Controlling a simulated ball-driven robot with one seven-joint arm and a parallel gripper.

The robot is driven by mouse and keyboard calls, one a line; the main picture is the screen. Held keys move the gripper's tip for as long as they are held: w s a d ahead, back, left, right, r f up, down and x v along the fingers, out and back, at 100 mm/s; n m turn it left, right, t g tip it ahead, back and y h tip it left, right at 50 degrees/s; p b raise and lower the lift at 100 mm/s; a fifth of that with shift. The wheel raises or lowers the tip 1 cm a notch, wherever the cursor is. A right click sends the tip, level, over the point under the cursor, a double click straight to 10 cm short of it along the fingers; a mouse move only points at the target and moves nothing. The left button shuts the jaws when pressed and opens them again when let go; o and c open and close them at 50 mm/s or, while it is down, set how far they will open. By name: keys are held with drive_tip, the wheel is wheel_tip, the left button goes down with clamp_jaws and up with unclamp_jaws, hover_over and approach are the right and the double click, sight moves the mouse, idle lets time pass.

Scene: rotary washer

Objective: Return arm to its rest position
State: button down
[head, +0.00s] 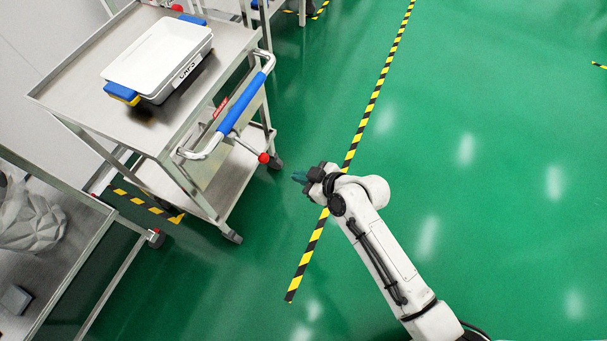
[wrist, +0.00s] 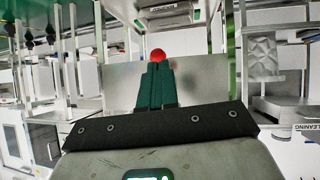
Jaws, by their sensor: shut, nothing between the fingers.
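My gripper (head: 300,178) is at the end of my white arm, over the green floor to the right of a metal cart. In the wrist view my gripper (wrist: 157,82) shows its two dark green fingers together, with nothing between them. A red ball-shaped end (wrist: 158,55) shows just past the fingertips in the wrist view; I cannot tell from this view how far off it is. In the head view the fingertips are apart from the cart and its red knob (head: 263,158).
The metal cart (head: 70,88) has a blue-gripped handle (head: 240,104) facing my arm. A white lidded box (head: 150,55) sits on its top. Another metal table (head: 55,275) stands at the lower left. The green floor (head: 490,200) on the right is clear, with striped tape (head: 375,95).

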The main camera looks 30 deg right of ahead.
idle(0.5)
drive_tip(key=s+d+r+m+g+h+p, duration=0.2)
drive_tip(key=s+r, duration=0.5)
drive_tip(key=s, duration=0.5)
drive_tip(key=s+d+r+m+g+h+p, duration=0.3)
drive_tip(key=s+d+r+g+p, duration=0.3)
drive_tip(key=s, duration=0.7)
drive_tip(key=shift+d+r+m+g, duration=0.35)
drive_tip(key=shift+r+m+g, duration=0.25)
drive_tip(key=shift+r+m, duration=0.25)
